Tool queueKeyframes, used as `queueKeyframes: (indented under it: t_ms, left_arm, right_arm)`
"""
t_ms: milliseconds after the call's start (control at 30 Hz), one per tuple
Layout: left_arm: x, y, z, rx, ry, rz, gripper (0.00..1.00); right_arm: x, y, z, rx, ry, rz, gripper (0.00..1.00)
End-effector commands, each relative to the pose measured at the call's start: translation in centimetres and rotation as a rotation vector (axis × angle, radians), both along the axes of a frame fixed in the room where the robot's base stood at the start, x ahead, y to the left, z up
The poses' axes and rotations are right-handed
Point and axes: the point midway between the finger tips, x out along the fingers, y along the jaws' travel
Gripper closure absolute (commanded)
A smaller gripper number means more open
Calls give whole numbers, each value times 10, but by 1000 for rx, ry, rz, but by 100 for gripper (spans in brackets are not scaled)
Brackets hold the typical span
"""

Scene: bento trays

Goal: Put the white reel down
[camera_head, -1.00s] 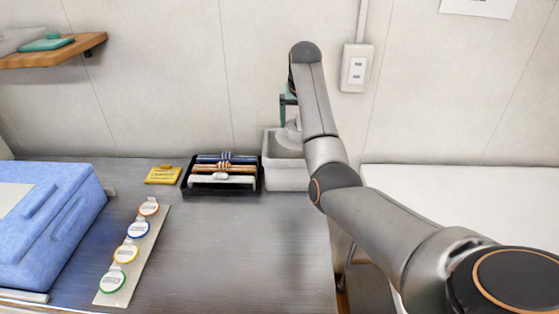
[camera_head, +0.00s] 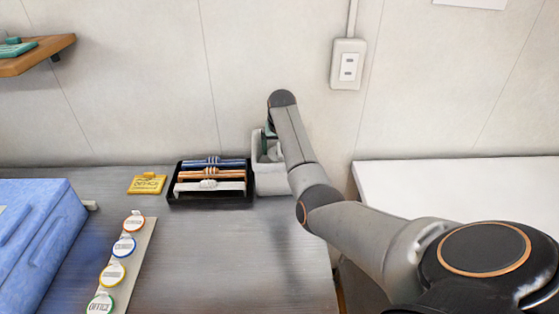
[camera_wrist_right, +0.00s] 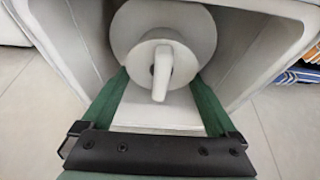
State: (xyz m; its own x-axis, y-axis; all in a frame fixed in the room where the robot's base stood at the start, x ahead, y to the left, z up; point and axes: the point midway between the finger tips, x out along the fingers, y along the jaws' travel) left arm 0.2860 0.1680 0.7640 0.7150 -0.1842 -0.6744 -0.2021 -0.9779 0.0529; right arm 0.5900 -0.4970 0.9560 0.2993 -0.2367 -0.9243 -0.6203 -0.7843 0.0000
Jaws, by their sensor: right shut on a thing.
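The white reel (camera_wrist_right: 195,25), a round pale disc with a hub and a tab, shows in the right wrist view between the green fingers of my right gripper (camera_wrist_right: 162,88). The gripper is shut on it. The reel is inside the white bin (camera_wrist_right: 62,45), with the bin walls around it. In the head view my right gripper (camera_head: 268,140) points down into the same white bin (camera_head: 272,184), and my arm partly hides it. The reel is only faintly visible there. My left gripper is not in view.
A black tray (camera_head: 210,204) with blue, orange and white items stands left of the bin. A yellow tag (camera_head: 147,184), a strip (camera_head: 135,266) of several coloured round badges and a blue box (camera_head: 45,240) lie farther left. The front middle of the grey table is clear.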

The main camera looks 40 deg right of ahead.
Motion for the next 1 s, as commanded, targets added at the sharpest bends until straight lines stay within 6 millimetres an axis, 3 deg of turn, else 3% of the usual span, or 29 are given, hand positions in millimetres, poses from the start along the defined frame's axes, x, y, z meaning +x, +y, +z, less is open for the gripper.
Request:
queueKeyframes:
  t_ms: [400, 867, 900, 1000]
  left_arm:
    - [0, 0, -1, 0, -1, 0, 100]
    - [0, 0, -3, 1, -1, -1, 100]
    - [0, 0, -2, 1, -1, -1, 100]
    - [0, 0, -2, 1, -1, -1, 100]
  right_arm:
    - [0, 0, -47, 0, 0, 0, 83]
    - [0, 0, -54, -1, -1, 0, 83]
    - [0, 0, -54, 0, 0, 0, 1]
    - [0, 0, -54, 0, 0, 0, 0]
